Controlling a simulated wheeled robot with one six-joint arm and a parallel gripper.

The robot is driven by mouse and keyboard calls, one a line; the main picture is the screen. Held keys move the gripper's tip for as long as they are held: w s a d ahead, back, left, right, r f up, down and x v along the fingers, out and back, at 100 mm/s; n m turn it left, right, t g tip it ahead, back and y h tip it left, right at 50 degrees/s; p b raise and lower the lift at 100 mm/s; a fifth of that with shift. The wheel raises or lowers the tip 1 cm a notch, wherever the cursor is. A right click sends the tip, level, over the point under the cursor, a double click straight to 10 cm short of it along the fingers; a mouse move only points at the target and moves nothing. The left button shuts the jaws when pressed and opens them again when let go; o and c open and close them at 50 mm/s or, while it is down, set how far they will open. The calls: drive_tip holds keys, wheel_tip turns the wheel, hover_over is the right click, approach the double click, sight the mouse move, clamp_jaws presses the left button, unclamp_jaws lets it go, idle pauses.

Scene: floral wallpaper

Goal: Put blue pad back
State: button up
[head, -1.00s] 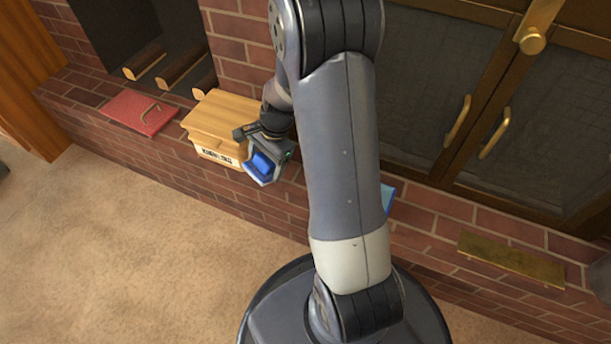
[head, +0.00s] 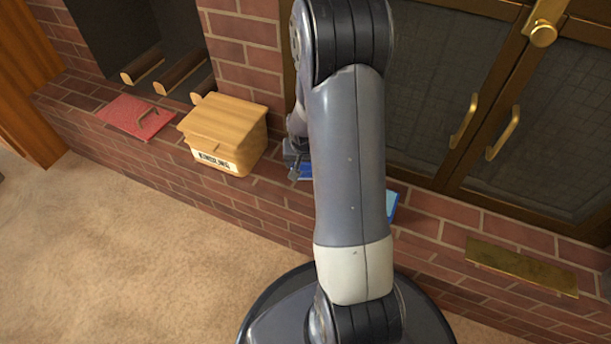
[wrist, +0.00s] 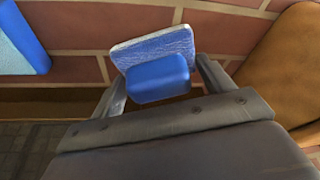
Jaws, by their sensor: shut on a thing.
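My gripper (head: 297,163) shows just left of my forearm in the head view, partly hidden by it. It is shut on the blue pad (wrist: 157,80), which has a pale, rough-looking blue face and a darker blue block on it. The pad sits between both fingers in the wrist view; only a sliver of it (head: 305,171) shows in the head view. The pad is above the brick hearth, and I cannot tell how high. A light blue piece with a darker blue edge (head: 392,205) lies on the hearth right of my forearm, also at the upper left of the wrist view (wrist: 20,40).
A wooden kindling box (head: 225,133) stands on the brick hearth left of my gripper; a red pad with a handle (head: 132,117) lies farther left. A brass plate (head: 520,267) lies at right. Glass doors with brass handles (head: 503,133) stand behind the hearth.

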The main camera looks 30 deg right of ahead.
sight(305, 171)
wheel_tip(305, 171, down, 4)
drive_tip(key=shift+f+b, duration=0.15)
drive_tip(key=shift+b, duration=0.8)
drive_tip(key=o, duration=0.9)
drive_tip(key=p+v, duration=0.5)
drive_tip(key=v, duration=0.7)
